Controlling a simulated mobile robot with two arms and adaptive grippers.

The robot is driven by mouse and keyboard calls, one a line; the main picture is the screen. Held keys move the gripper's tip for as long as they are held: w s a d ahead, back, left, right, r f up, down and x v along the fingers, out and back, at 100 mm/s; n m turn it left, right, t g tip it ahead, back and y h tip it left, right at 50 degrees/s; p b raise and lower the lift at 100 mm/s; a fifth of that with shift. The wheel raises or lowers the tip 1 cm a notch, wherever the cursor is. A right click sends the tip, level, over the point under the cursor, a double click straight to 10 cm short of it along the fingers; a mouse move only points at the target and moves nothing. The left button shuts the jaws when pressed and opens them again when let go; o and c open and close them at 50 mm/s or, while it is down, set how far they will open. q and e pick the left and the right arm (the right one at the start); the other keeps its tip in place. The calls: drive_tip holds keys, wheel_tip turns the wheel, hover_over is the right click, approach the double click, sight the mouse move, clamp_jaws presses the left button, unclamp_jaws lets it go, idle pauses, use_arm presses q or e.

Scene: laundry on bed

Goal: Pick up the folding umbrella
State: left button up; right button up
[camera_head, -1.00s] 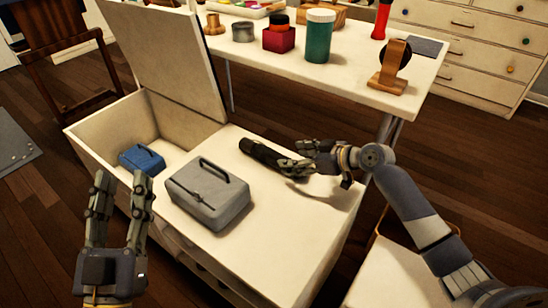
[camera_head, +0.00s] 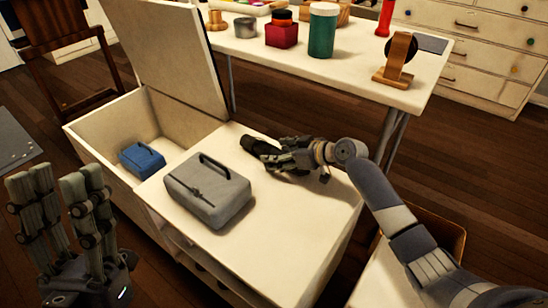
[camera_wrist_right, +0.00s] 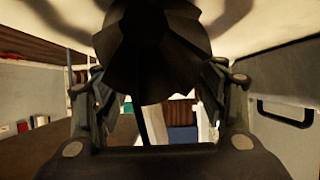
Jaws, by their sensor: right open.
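The black folding umbrella (camera_head: 257,147) lies on the white chest top, right of the grey case. My right gripper (camera_head: 288,158) is down at the umbrella and hides most of its length. In the right wrist view the umbrella's dark pleated end (camera_wrist_right: 155,50) fills the upper middle, between my open right fingers (camera_wrist_right: 152,100). I cannot tell whether the fingers touch it. My left gripper (camera_head: 60,195) is open and empty, off the chest at the lower left.
A grey case (camera_head: 208,190) stands left of the umbrella. A blue case (camera_head: 141,158) sits in the chest's open compartment (camera_head: 105,128), its lid raised behind. A white table (camera_head: 345,78) behind carries a green jar (camera_head: 322,30), a red jar (camera_head: 281,32) and a wooden stand (camera_head: 396,62).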

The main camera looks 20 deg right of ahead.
drive_tip(key=shift+w+a, duration=0.15)
drive_tip(key=c, duration=1.3)
drive_tip(key=shift+c, duration=0.3)
drive_tip(key=shift+r, duration=0.15)
